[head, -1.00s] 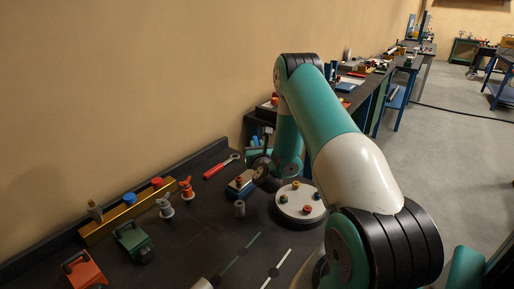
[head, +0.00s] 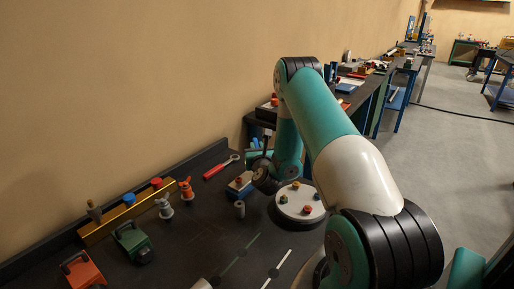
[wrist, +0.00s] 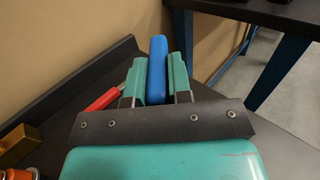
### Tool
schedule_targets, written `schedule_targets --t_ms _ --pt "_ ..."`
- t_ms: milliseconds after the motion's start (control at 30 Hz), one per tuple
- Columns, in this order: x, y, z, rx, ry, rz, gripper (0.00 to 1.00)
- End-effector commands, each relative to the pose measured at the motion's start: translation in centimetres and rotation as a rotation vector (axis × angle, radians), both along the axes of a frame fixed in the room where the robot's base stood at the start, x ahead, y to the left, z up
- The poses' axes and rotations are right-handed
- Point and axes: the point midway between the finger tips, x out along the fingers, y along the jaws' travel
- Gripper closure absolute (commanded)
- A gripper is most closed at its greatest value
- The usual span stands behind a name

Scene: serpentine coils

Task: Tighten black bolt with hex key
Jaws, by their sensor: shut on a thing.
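In the wrist view my gripper (wrist: 157,75) is shut on a blue handle (wrist: 158,62), which looks like the hex key's grip. The handle stands between the two teal fingers; its far end is hidden. In the head view my gripper is mostly hidden behind my arm, at the bench's far end. I cannot pick out a black bolt for certain.
A red wrench (head: 217,169) lies by the wall, near a small blue-based block (head: 240,188) and a grey cylinder (head: 239,209). A brass rail (head: 115,221) with coloured knobs, a green clamp-like item (head: 132,240) and an orange one (head: 82,271) stand left.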

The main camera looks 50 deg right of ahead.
Motion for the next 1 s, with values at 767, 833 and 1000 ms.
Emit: schedule_targets --t_ms 767,833,1000 --pt "0.40 0.07 0.44 -0.001 -0.008 -0.061 1.00" --pt "0.38 0.10 0.45 0.000 -0.007 -0.067 1.00" --pt "0.26 0.15 0.39 0.001 -0.004 -0.083 1.00"
